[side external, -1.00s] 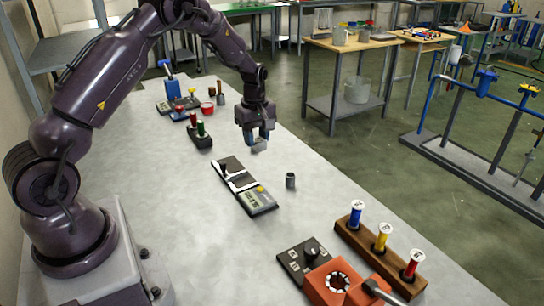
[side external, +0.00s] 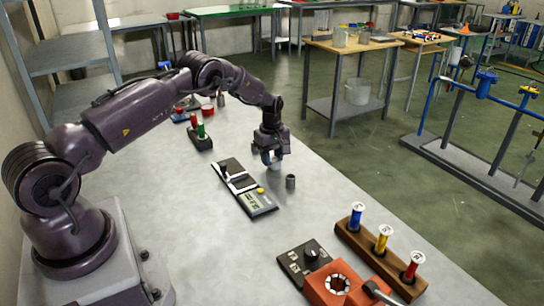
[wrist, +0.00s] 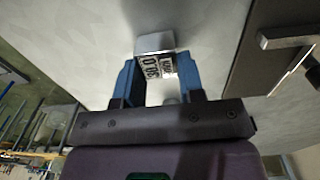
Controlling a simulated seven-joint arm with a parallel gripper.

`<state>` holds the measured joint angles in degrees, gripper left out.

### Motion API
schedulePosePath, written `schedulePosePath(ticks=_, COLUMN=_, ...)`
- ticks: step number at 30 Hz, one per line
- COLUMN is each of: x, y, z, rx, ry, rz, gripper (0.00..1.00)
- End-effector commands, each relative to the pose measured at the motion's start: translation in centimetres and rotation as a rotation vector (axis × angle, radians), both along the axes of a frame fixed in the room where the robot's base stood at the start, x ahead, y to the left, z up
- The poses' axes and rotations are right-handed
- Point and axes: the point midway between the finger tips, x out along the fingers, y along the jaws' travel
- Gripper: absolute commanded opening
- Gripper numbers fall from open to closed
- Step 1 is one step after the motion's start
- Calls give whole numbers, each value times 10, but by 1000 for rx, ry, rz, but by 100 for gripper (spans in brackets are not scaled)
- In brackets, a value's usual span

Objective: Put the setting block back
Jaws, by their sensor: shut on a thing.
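The setting block (wrist: 154,43) is a small pale metal block with a printed label on one face, seen in the wrist view. My gripper (wrist: 157,72) is shut on it, with a blue finger on each side. In the side external view my gripper (side external: 271,160) is low over the table, just right of the black-and-white gauge panel (side external: 232,174). The block is small and mostly hidden by the fingers there. I cannot tell whether it touches the table.
A small grey cylinder (side external: 290,181) stands close to my gripper, on the near side. A wooden rack (side external: 370,258) of coloured spools and an orange block (side external: 332,284) are at the front.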

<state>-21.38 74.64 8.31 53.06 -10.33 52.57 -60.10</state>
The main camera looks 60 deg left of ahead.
Motion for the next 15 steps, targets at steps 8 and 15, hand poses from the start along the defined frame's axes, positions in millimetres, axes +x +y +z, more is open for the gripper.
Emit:
schedulePosePath(ticks=8, x=0, y=0, z=-2, rx=1, ry=-1, rz=0, gripper=2)
schedulePosePath(ticks=15, x=0, y=0, z=-3, rx=0, ry=0, rz=0, gripper=61)
